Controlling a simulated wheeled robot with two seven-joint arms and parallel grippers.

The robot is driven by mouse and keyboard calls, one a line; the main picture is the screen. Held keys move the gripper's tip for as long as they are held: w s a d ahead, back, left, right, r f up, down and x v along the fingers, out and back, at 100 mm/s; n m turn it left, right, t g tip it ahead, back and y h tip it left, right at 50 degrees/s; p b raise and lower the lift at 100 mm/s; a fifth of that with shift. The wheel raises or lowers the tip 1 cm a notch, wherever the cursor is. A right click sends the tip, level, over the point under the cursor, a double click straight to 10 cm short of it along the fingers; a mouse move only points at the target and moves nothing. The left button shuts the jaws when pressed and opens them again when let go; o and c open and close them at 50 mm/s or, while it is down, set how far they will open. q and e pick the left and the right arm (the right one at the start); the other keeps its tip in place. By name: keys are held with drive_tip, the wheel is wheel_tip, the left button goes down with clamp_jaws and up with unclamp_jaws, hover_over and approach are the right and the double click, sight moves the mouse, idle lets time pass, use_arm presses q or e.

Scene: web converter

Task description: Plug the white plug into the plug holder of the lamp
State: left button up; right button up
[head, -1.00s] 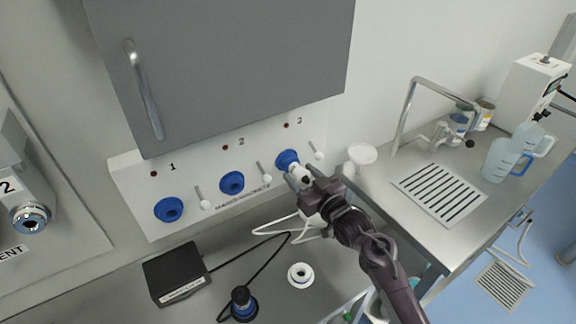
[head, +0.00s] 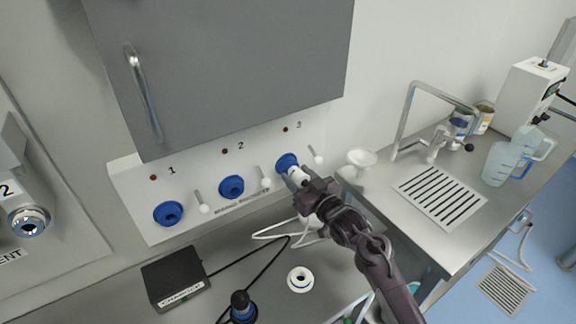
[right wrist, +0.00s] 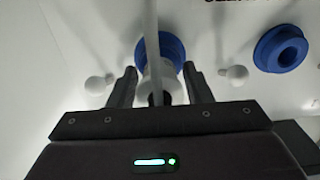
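The white plug (head: 298,178) sits at the blue plug holder (head: 286,162) marked 3 on the white wall panel. Its front end is at the blue ring; how deep it sits is hard to see. My right gripper (head: 311,189) is right at the plug, pointing at the panel. In the right wrist view the fingers (right wrist: 160,86) stand apart on both sides of the white plug (right wrist: 160,72), with narrow gaps seeming to show beside it. The blue ring (right wrist: 172,48) shows behind the plug. The left gripper is not in view. No lamp is clearly recognisable.
Blue holders 1 (head: 168,213) and 2 (head: 231,187) on the panel are empty. A grey cabinet (head: 230,70) hangs above. A black box (head: 175,277), a blue-black plug (head: 242,306) and a white ring (head: 300,279) lie on the counter. A sink unit (head: 470,170) stands right.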

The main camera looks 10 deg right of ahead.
drive_tip(key=c, duration=0.8)
drive_tip(key=shift+s+d+p, duration=0.2)
drive_tip(key=shift+s+p, duration=0.25)
drive_tip(key=shift+s, duration=0.05)
drive_tip(key=shift+c, duration=0.2)
drive_tip(key=shift+s+d+r, duration=0.1)
drive_tip(key=shift+s+d, duration=0.1)
drive_tip(key=shift+s, duration=0.4)
drive_tip(key=shift+p+v, duration=1.3)
drive_tip(key=shift+v, duration=0.35)
drive_tip(key=shift+p+v, duration=0.5)
drive_tip(key=shift+v, duration=0.7)
drive_tip(key=shift+w, duration=0.15)
